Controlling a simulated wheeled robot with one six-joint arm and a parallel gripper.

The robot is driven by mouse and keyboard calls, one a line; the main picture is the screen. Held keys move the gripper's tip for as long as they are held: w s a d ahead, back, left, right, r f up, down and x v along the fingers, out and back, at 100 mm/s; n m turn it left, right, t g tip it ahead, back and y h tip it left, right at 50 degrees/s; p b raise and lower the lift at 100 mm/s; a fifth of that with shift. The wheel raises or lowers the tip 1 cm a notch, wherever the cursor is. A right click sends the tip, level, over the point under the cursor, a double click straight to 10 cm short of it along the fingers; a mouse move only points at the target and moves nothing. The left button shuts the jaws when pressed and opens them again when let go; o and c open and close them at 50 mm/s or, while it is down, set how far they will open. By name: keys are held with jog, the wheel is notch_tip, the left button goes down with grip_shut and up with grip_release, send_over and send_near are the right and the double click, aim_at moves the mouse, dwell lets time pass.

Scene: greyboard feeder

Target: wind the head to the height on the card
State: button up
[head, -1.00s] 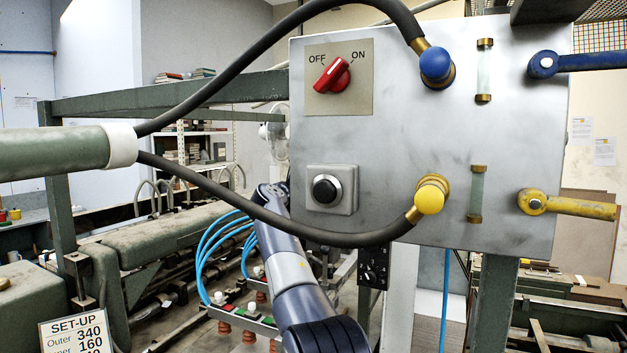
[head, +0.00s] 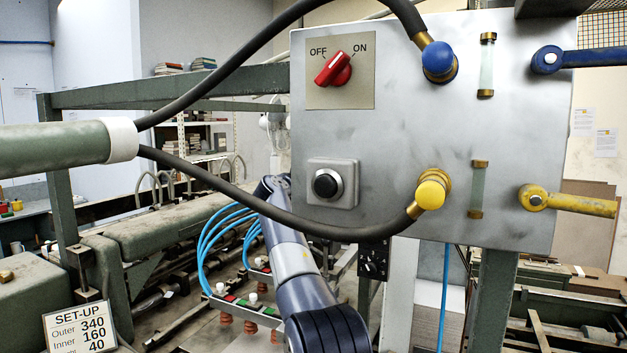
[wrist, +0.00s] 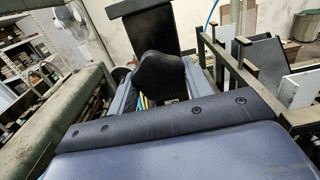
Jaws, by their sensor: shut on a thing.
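In the wrist view my gripper (wrist: 159,82) has its two blue-grey fingers on either side of a black rounded knob (wrist: 160,68) and is shut on it. What the knob is fixed to is hidden. In the head view my arm reaches away behind the grey panel, which hides my gripper. The set-up card (head: 80,328) at lower left reads Outer 340, Inner 160, and a partly cut-off line ending in 40. A bar with red suction cups (head: 243,313) and blue hoses hangs left of my arm; I cannot tell its height.
The grey control panel (head: 400,130) fills the upper right, with a red OFF/ON switch (head: 334,69), black button and hose fittings. Thick dark hoses (head: 225,187) loop across its left. Green machine frames stand left and right. A dark plate (wrist: 146,25) stands beyond the knob.

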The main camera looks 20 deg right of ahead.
jog(key=shift+m, duration=0.4)
jog(key=shift+c, duration=0.3)
jog(key=m, duration=0.9)
jog(key=shift+w+a, duration=0.1)
jog(key=m, duration=0.5)
jog(key=shift+r, duration=0.15)
jog(key=shift+m, duration=2.2)
jog(key=o, duration=1)
